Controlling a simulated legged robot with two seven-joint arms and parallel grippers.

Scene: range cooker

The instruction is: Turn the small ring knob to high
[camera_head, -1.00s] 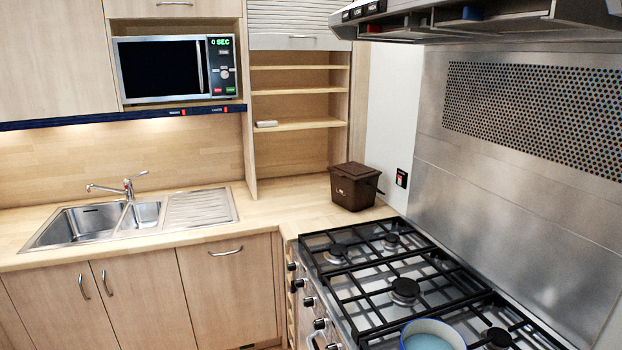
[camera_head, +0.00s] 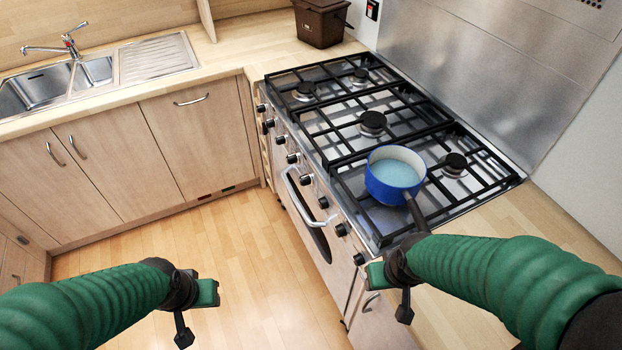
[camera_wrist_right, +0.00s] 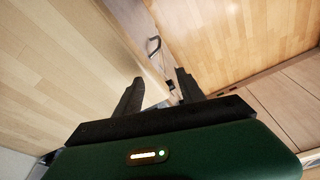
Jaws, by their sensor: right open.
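The range cooker (camera_head: 318,232) has a row of dark knobs along its front panel. They include a front knob (camera_head: 341,229), one at the near end (camera_head: 359,258) and one further back (camera_head: 292,157). I cannot tell from markings which one is the small ring knob. My right gripper (camera_head: 390,292) is in front of the cooker's near end, close to the nearest knobs but apart from them. In the right wrist view its fingers (camera_wrist_right: 158,92) are apart with nothing between them. My left gripper (camera_head: 196,313) is over the floor, away from the cooker; its fingers are unclear.
A blue pot (camera_head: 394,195) with pale liquid stands on the hob, its handle pointing towards my right arm. An oven handle (camera_head: 300,200) sticks out below the knobs. A brown bin (camera_head: 320,25) stands on the back counter. The wooden floor (camera_head: 240,240) is clear.

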